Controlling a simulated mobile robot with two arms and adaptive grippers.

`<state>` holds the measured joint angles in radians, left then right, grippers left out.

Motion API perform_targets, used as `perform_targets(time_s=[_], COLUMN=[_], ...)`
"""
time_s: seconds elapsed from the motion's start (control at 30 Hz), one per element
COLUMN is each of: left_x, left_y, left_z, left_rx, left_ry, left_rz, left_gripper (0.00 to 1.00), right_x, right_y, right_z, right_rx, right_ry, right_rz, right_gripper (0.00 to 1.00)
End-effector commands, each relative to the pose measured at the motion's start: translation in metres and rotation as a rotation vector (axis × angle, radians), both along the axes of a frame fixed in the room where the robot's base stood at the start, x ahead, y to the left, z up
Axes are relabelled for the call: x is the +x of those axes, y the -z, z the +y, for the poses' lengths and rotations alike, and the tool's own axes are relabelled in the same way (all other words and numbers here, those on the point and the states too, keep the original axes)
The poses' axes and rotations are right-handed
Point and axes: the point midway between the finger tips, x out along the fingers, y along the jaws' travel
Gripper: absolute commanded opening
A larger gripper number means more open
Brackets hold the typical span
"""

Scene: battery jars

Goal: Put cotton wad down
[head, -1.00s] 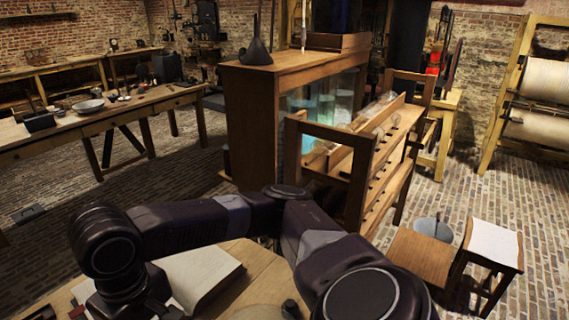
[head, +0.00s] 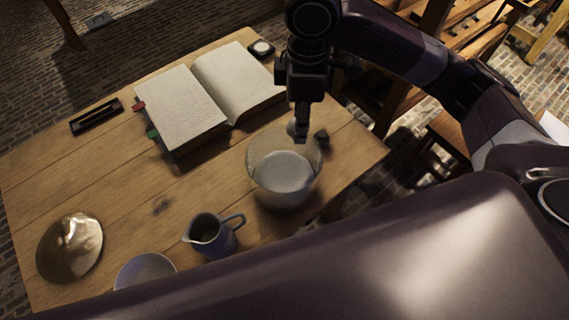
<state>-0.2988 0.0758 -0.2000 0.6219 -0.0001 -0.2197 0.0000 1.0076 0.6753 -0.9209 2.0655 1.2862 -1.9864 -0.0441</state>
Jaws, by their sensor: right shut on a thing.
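My right gripper (head: 301,134) points down over the back rim of a glass bowl (head: 262,186) on the wooden table. It is shut on a small pale thing, the cotton wad (head: 291,128), which shows as a greyish patch beside the fingers. Most of the wad is hidden by the dark fingers. I cannot tell whether it touches the bowl. The bowl looks clear with a pale grey content or base. My left gripper is not in view.
On the wooden table (head: 190,190) lie an open book (head: 212,92), a dark tray (head: 96,116), a jug (head: 212,237), a shiny dome (head: 70,248), a pale dish (head: 145,269) and a small dark object (head: 321,138) right of the gripper. Bare table lies left of the bowl.

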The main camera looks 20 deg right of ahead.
Motion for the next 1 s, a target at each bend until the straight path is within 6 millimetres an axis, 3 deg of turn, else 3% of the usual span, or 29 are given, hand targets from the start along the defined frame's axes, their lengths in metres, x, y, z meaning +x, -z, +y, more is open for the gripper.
perform_targets(time_s=[0.3, 0.5, 0.77, 1.0], left_x=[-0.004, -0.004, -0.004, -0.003], left_y=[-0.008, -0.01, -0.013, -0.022], left_z=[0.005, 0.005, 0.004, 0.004], left_rx=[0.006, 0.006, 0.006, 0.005], left_ry=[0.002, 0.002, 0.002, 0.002], left_rz=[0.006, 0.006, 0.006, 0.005], left_gripper=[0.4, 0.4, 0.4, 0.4], right_x=[0.021, 0.029, 0.032, 0.031], right_y=[0.003, 0.006, 0.019, 0.079], right_z=[0.017, 0.024, 0.026, 0.026], right_rx=[-0.006, -0.01, -0.01, -0.01], right_ry=[-0.659, -0.955, -1.082, -1.081], right_rz=[0.001, 0.004, 0.01, 0.012], right_gripper=[0.1, 0.1, 0.1, 0.1])
